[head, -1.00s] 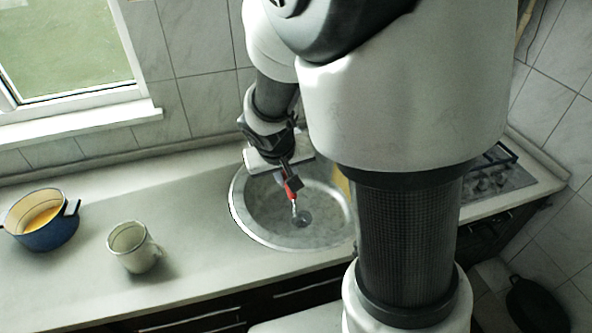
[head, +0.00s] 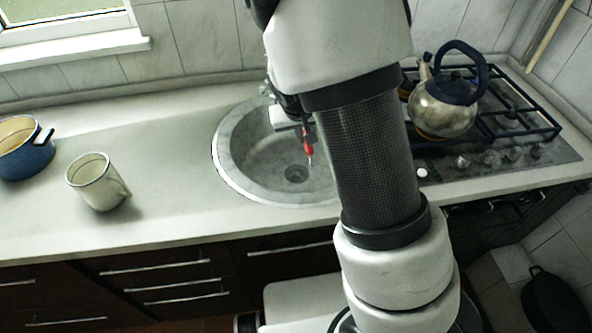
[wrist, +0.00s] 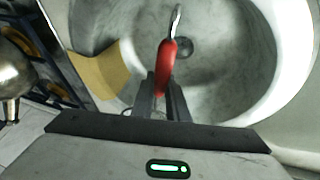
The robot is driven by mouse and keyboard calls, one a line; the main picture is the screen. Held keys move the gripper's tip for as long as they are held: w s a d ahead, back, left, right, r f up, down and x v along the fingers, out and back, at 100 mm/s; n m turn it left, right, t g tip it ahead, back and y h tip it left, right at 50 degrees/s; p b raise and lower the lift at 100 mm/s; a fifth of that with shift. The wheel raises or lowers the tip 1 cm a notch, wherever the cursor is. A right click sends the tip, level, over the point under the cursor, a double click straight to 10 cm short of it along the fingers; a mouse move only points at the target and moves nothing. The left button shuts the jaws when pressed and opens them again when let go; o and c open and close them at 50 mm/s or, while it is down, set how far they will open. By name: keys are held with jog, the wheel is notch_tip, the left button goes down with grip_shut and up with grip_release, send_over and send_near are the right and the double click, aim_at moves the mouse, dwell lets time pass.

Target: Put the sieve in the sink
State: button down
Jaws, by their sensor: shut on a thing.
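My gripper (head: 305,128) is over the sink (head: 226,165), a round metal basin set in the counter. It is shut on a slim thing with a red handle (head: 308,145) and a silvery metal end, which I take for the sieve. In the wrist view the red handle (wrist: 167,66) stands between the fingers (wrist: 166,98), with its metal end toward the drain. I cannot make out a mesh bowl; my gripper may hide it. The thing appears held above the basin floor; the exact height is unclear.
A yellowish board (wrist: 100,73) lies at the sink's edge in the wrist view. A kettle (head: 443,107) stands on the stove (head: 540,150) at right. A cream mug (head: 97,182) and a blue pot (head: 27,160) stand on the counter at left.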

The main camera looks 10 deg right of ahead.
notch_tip(320, 180, down, 6)
jog(key=b, duration=0.3)
jog(key=shift+b, duration=0.3)
jog(key=c, duration=1.7)
grip_release()
jog(key=shift+r, duration=0.1)
jog(key=shift+o, duration=0.2)
jog(key=p+v, duration=0.3)
jog(key=v, duration=1.4)
jog(key=shift+r, duration=0.15)
jog(key=shift+s+a, duration=0.1)
jog(key=shift+s, duration=0.05)
jog(key=s+d+r+y+p, duration=0.1)
jog(key=s+r+p, duration=0.3)
jog(key=s+r, duration=0.5)
jog(key=s+d+r+t+y+p, duration=0.1)
jog(key=s+d+r+p, duration=0.2)
jog(key=s+r, duration=0.7)
notch_tip(320, 180, up, 2)
jog(key=shift+d+r+p, duration=0.1)
jog(key=shift+d+p, duration=0.05)
jog(key=shift+p, duration=1.1)
